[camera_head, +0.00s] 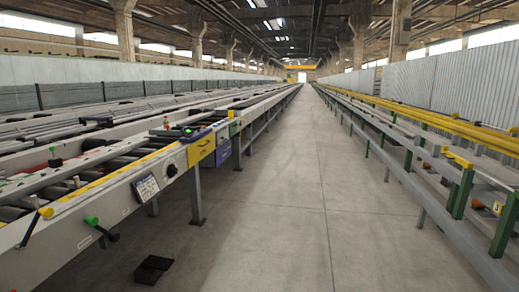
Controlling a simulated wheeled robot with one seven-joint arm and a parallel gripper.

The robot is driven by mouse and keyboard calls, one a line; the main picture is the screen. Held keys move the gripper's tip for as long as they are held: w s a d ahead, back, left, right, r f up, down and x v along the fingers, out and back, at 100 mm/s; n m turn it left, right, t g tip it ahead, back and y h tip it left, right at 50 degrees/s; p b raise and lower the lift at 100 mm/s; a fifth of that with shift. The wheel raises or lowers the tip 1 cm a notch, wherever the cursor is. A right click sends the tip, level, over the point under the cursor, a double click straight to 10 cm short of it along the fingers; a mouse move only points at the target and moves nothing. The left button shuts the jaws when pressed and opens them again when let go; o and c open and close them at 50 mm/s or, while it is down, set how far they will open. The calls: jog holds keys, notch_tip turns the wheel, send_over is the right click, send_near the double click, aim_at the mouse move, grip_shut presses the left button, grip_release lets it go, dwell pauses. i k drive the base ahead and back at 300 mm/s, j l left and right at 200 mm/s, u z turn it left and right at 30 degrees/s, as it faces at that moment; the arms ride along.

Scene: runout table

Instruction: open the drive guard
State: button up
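No part is clearly recognisable as the drive guard. The long runout table (75,222) runs down the left side of the head view. A yellow panel (201,149) with a dark marking is on its side, beside a blue panel (223,153). This yellow panel may be a guard, but I cannot tell; no hinge or latch can be made out. A dark round knob (171,170) sits left of the yellow panel. My gripper is not in view.
A yellow-topped lever (46,212) and a green-ended handle (92,221) stick out from the table's near side. A black box-like object (153,269) lies on the floor. A wide concrete aisle (275,210) is clear. A yellow-railed line (440,120) borders it right.

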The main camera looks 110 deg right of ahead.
aim_at(199, 150)
jog(key=z, duration=2.15)
jog(key=l+z, duration=0.1)
jog(key=z, duration=0.3)
jog(key=i+l+z, duration=0.1)
jog(key=z, duration=0.35)
jog(key=i+z, duration=0.15)
jog(key=z, duration=0.25)
jog(key=i+z, duration=0.1)
jog(key=z, duration=0.3)
jog(key=i, duration=7.7)
jog(key=i+l+z, duration=0.1)
jog(key=z, duration=0.3)
jog(key=i+z, duration=0.15)
jog(key=z, duration=0.25)
jog(key=i+z, duration=0.15)
jog(key=z, duration=0.25)
jog(key=i+z, duration=0.1)
jog(key=z, duration=2.5)
